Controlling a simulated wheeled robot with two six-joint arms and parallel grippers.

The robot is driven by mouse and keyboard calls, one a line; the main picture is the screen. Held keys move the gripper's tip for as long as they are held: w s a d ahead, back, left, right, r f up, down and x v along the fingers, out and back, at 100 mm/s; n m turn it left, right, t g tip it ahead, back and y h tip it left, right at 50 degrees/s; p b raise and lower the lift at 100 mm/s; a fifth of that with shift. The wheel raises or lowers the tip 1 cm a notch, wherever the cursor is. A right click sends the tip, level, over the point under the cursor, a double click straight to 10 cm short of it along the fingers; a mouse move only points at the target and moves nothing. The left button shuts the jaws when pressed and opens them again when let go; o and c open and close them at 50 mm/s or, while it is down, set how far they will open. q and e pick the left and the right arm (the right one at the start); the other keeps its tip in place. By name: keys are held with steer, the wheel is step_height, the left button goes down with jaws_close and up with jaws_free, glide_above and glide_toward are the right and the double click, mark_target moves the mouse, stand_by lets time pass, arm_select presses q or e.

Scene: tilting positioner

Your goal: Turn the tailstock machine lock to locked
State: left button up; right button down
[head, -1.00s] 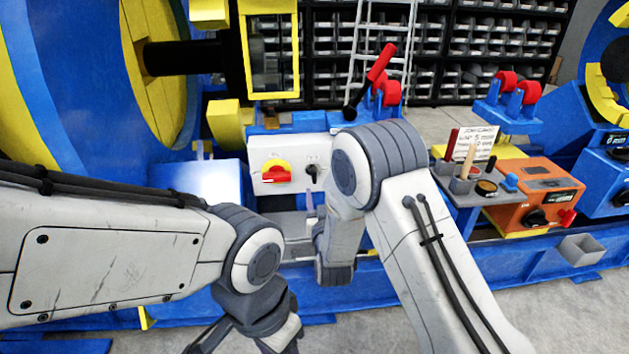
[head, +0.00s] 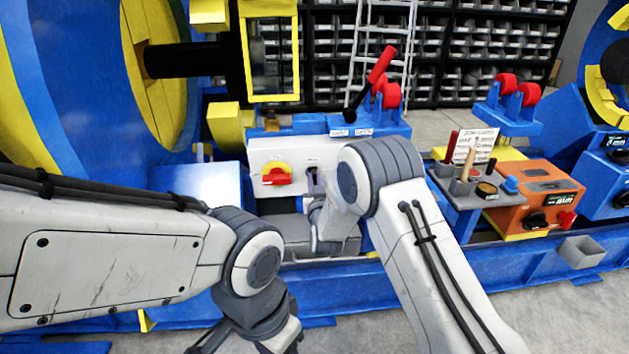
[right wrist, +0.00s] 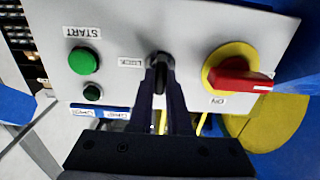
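The tailstock machine lock, a small black knob (right wrist: 160,64) with a LOCK label beside it, sits on the white control panel (right wrist: 120,35). My right gripper (right wrist: 161,72) has its dark fingertips on either side of the knob; I cannot tell whether they press on it. In the head view the panel (head: 268,154) stands at the middle, and my right gripper (head: 314,182) is in front of the knob, mostly hiding it. My left gripper (head: 243,345) is low in the head view, away from the panel and cut off by the lower edge.
A red rotary switch on a yellow plate (right wrist: 240,76) is close to the knob. A green START button (right wrist: 84,61) and a smaller dark button (right wrist: 93,93) are on its other side. A red-handled lever (head: 379,65) rises above the panel. An orange box (head: 540,190) stands to the right.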

stand_by(0.3)
steer(key=m+b, duration=0.3)
steer(key=shift+f, duration=0.2)
steer(key=shift+d+f+m+b, duration=0.1)
steer(key=shift+d+m+b, duration=0.05)
steer(key=shift+m+b, duration=3.5)
steer(key=shift+d+f+m+b, duration=0.1)
steer(key=shift+m+b, duration=3.35)
steer(key=shift+m, duration=0.4)
steer(key=shift+r, duration=0.1)
steer(key=c, duration=0.9)
jaws_free()
steer(key=shift+o, duration=0.2)
